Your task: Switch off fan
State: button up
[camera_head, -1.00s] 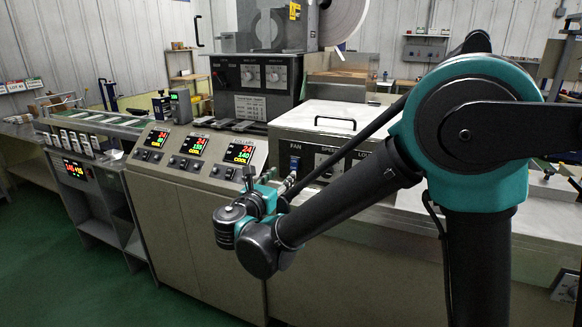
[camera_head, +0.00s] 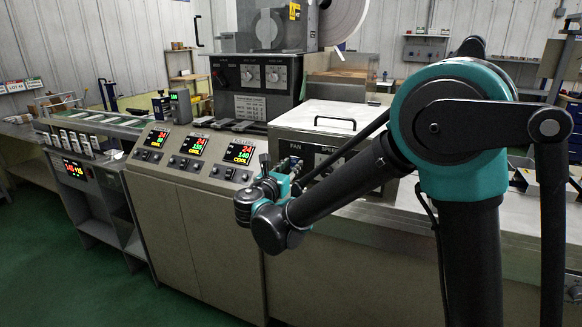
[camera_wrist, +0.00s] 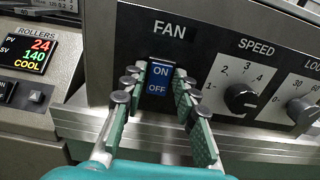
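The fan switch (camera_wrist: 159,80) is a blue rocker under the label FAN in the wrist view. It carries the words ON above and OFF below; I cannot tell for certain which half is pressed in. My gripper (camera_wrist: 157,88) is open, with its green, dark-tipped fingers on the left and right of the switch. Nothing is held between them. I cannot tell whether the fingertips touch the panel. In the head view my gripper (camera_head: 284,174) is at the front panel of the machine box (camera_head: 325,118) and hides the switch.
The speed knob (camera_wrist: 241,97) and another dial (camera_wrist: 304,110) sit right of the switch. The rollers display (camera_wrist: 27,52) is on the left. A metal ledge (camera_wrist: 263,140) runs below the panel. Several control displays line the sloped console (camera_head: 196,146).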

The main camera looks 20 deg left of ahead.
grip_shut()
jog(key=shift+f+t, duration=0.3)
jog(key=shift+t, duration=0.9)
jog(key=shift+f+t, duration=0.3)
jog(key=shift+t, duration=0.9)
jog(key=shift+o, duration=2.3)
grip_release()
